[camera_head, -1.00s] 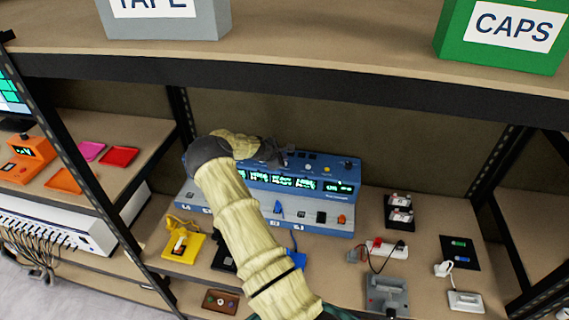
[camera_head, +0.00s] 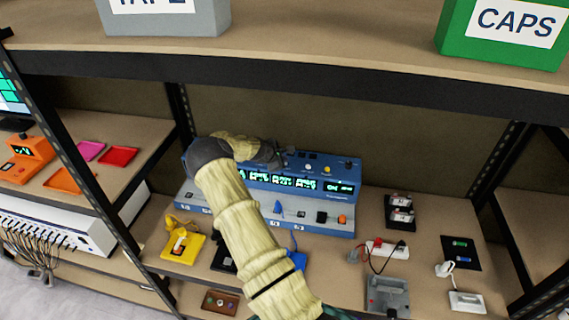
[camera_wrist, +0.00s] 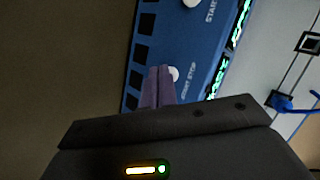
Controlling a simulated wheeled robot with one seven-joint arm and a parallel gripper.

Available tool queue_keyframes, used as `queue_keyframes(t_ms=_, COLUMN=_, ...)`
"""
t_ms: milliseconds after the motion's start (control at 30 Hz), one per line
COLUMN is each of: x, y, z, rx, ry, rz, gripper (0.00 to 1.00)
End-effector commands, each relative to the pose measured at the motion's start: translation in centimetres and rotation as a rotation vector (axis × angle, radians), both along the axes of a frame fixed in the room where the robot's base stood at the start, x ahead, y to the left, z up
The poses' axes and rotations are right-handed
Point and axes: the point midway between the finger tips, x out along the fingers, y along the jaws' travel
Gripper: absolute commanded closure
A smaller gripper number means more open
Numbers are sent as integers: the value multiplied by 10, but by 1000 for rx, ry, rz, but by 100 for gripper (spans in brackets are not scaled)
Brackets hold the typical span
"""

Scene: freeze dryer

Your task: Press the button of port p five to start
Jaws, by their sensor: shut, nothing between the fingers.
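The blue multi-port device (camera_head: 345,168) stands at the back of the shelf, with a row of lit displays along its front and several round knobs or buttons on top. In the wrist view, the shut, empty fingers (camera_wrist: 159,72) point at a white round button (camera_wrist: 174,74) beside "START STOP" lettering. The fingertips overlap the button's left edge; I cannot tell whether they touch it. A second white button (camera_wrist: 192,2) is at the top edge. No port number is readable.
A yellow tray (camera_head: 182,247), a white and red power strip (camera_head: 387,249) and a grey box (camera_head: 388,295) lie in front of the device. A shelf edge (camera_head: 300,98) runs above my arm. A rack post (camera_head: 185,110) stands left.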

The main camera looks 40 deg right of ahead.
Motion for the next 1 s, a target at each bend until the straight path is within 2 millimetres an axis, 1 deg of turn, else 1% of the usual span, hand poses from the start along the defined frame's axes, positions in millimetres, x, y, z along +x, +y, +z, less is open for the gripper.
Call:
queue_keyframes(t_ms=267, x=0, y=0, z=-2, rx=0, ry=0, rz=0, gripper=100)
queue_keyframes(t_ms=533, x=0, y=0, z=8, rx=1, ry=0, rz=1, gripper=100)
queue_keyframes(t_ms=867, x=0, y=0, z=9, rx=0, ry=0, rz=0, gripper=100)
queue_keyframes(t_ms=1000, x=0, y=0, z=16, rx=1, ry=0, rz=1, gripper=100)
